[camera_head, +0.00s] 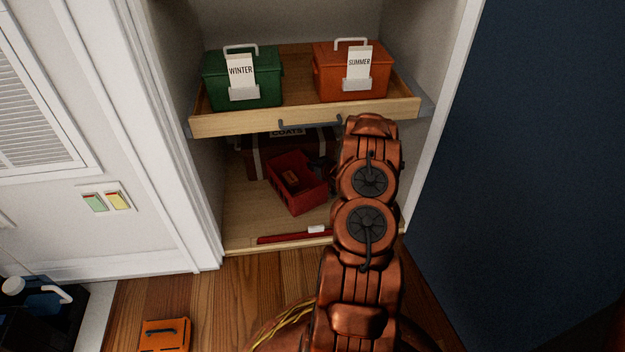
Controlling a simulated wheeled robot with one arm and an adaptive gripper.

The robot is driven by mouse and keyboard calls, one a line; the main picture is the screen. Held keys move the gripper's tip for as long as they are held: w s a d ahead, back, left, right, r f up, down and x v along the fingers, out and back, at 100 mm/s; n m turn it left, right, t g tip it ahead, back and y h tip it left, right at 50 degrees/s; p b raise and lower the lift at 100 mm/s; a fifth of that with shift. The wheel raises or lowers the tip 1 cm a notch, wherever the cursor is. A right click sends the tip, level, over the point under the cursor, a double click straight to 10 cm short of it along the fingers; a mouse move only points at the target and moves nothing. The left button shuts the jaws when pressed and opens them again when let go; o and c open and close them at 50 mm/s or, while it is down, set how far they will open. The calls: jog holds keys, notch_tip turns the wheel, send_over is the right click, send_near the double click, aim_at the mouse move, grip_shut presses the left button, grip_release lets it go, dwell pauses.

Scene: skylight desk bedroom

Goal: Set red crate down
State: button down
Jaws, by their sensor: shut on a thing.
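The red crate (288,198) is inside the cupboard, below the pull-out shelf. I cannot tell whether the crate's underside touches the cupboard floor (245,222).
A brown case marked COATS (250,162) stands behind the crate. A red strip with a white label (290,237) lies along the front edge. Green WINTER (243,92) and orange SUMMER (330,85) boxes sit on the wooden pull-out shelf (235,124) above. Bare floor shows left of the crate.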

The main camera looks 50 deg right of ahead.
aim_at(312, 176)
jog(key=f+b, duration=0.1)
jog(key=f, duration=0.1)
jog(key=f+b, duration=0.1)
jog(key=f, duration=0.1)
jog(key=f+b, duration=0.2)
jog(key=f, duration=0.1)
jog(key=shift+w+d, duration=0.25)
jog(key=shift+w, duration=0.1)
jog(key=shift+w+d+b, duration=0.1)
jog(key=shift+b, duration=0.3)
jog(key=c, duration=1.3)
grip_release()
